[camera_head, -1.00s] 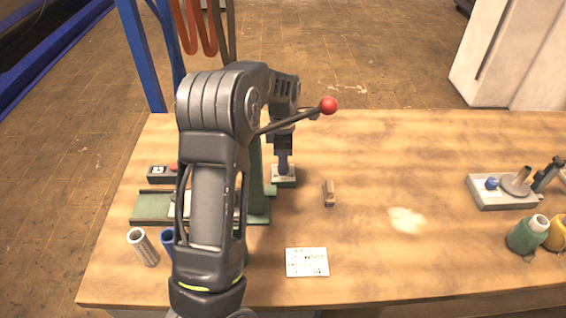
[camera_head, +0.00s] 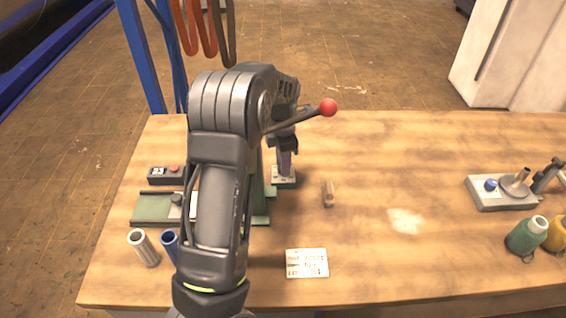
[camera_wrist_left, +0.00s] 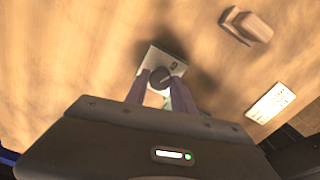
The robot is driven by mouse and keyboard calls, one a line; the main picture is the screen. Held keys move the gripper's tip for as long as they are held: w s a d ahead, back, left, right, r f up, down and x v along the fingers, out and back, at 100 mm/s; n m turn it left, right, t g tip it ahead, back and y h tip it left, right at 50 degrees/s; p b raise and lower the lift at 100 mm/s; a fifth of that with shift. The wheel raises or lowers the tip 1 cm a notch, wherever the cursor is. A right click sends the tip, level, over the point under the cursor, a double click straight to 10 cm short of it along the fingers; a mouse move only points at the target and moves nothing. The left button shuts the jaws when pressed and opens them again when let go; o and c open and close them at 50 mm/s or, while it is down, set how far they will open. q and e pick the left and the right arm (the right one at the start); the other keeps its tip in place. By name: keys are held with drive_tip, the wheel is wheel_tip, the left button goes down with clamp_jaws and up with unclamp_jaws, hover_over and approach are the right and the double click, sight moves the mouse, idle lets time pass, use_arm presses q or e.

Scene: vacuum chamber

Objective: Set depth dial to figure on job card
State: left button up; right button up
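The dial (camera_wrist_left: 160,78) is a small dark round knob on a pale plate (camera_wrist_left: 158,58) in the left wrist view. My left gripper (camera_wrist_left: 160,84) points down at it, one finger on each side, and looks closed on the knob. In the head view my left gripper (camera_head: 286,162) is over the small pale-topped green base (camera_head: 284,179), and its fingers hide the knob. The dial's setting cannot be read. The job card (camera_head: 307,263), white with dark writing, lies flat near the table's front; its figures are too blurred to read. My right gripper is not in view.
A red-balled lever (camera_head: 328,107) sticks out beside my left arm. A wooden block (camera_head: 328,193) lies right of the dial. A switch box (camera_head: 166,175) and two tubes (camera_head: 143,247) stand left. The table's middle right is clear.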

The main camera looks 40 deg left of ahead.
use_arm(q)
drive_tip(key=o, duration=0.5)
drive_tip(key=shift+c, duration=0.2)
wheel_tip(320, 180, up, 8)
drive_tip(key=shift+f+b, duration=0.1)
drive_tip(key=shift+b, duration=0.55)
